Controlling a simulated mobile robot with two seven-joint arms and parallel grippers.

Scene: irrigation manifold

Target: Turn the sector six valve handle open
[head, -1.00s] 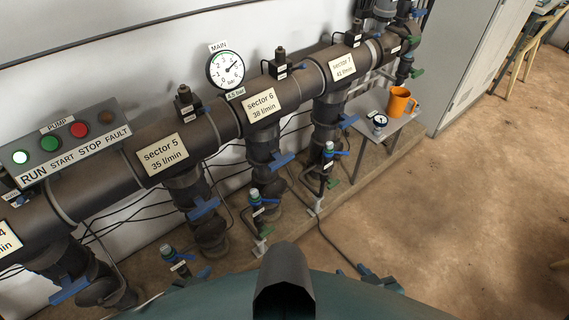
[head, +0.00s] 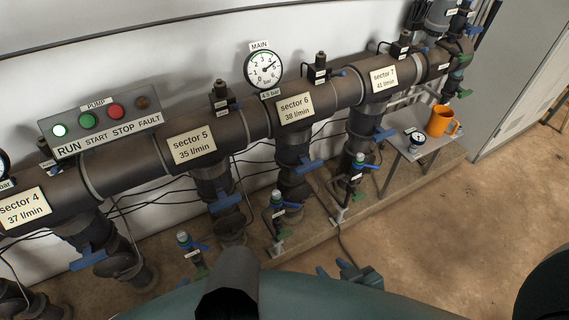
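The sector 6 label (head: 296,108) is on the dark horizontal main pipe and reads 38 l/min. The blue sector 6 valve handle (head: 310,165) is on the drop pipe below it, slanting up to the right across the pipe's front. It looks set much like the handles under sectors 5 and 7. A smaller valve (head: 278,208) with a blue lever stands lower, in front of the sector 6 drop. I cannot make out either gripper; nothing is seen touching the sector 6 handle.
A teal rounded body (head: 300,296) with a dark pipe stub (head: 228,282) fills the bottom foreground. A dark rounded shape (head: 546,288) is at bottom right. The sector 5 handle (head: 225,202) and sector 7 handle (head: 385,133) flank sector 6.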

